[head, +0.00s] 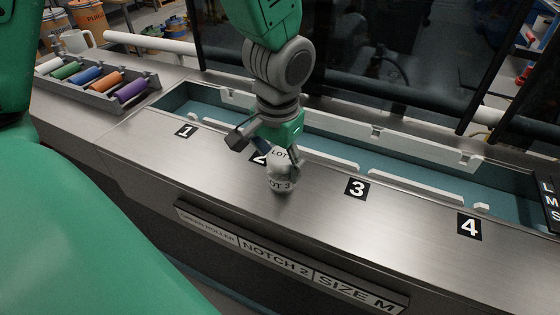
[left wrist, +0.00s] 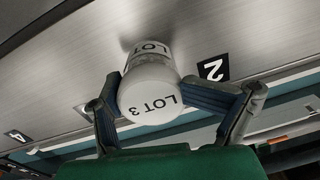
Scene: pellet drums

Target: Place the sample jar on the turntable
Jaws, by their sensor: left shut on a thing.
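The sample jar (head: 281,180) is small and white, marked LOT 3. It is at the front metal ledge between the number 2 and 3 labels. I cannot tell if its base touches the metal. My left gripper (head: 268,150) comes down from above and is shut on the jar. In the left wrist view the jar (left wrist: 150,92) sits between the two blue-padded fingers, its lid towards the camera. No turntable shows in either view. My right gripper is not in view.
Number labels 1 (head: 186,131), 3 (head: 357,189) and 4 (head: 469,226) mark the ledge. Behind it is a sunken teal channel (head: 400,158) with white rails. A rack (head: 100,92) of coloured rollers stands at left. A sign (head: 285,258) reads GREEN ROLLER, NOTCH 2, SIZE M.

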